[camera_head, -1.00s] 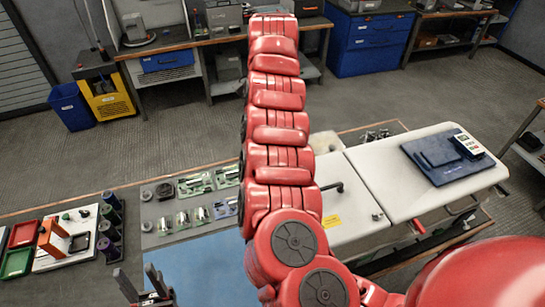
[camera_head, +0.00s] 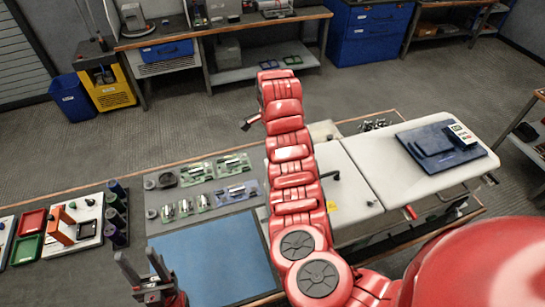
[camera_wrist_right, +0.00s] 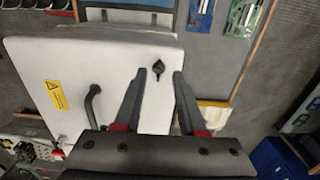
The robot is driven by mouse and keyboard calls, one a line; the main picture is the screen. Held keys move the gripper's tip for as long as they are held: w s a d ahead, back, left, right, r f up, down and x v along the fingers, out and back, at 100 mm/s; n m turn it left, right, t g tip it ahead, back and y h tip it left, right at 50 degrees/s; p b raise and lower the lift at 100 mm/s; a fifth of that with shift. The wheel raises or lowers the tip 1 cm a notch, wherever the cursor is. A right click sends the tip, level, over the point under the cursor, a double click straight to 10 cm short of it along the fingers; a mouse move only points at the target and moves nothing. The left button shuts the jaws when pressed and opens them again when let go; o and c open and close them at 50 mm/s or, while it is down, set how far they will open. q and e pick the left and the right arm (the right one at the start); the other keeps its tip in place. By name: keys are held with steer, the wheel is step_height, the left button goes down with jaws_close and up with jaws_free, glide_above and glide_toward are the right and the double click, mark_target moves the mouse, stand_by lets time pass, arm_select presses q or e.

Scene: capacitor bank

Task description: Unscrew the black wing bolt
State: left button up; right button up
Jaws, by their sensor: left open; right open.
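The black wing bolt (camera_wrist_right: 158,66) sits near the edge of a white panel (camera_wrist_right: 115,65) in the right wrist view. My right gripper (camera_wrist_right: 160,73) is open, with one finger either side of the bolt in that picture. I cannot tell how far the fingertips are from it, and no contact shows. In the head view my red right arm stretches over the bench and hides the bolt. My left gripper (camera_head: 137,258) is open and empty, beside the blue mat (camera_head: 215,258).
The white panel has a black handle (camera_wrist_right: 92,106) and a yellow warning label (camera_wrist_right: 56,95). A blue tray (camera_head: 440,155) lies on the white casing at right. Green boards (camera_head: 194,174) and dark cylinders (camera_head: 112,213) stand on the bench. The blue mat is clear.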

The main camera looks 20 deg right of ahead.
steer(key=shift+f, duration=2.1)
jaws_close()
steer(key=shift+r, duration=0.1)
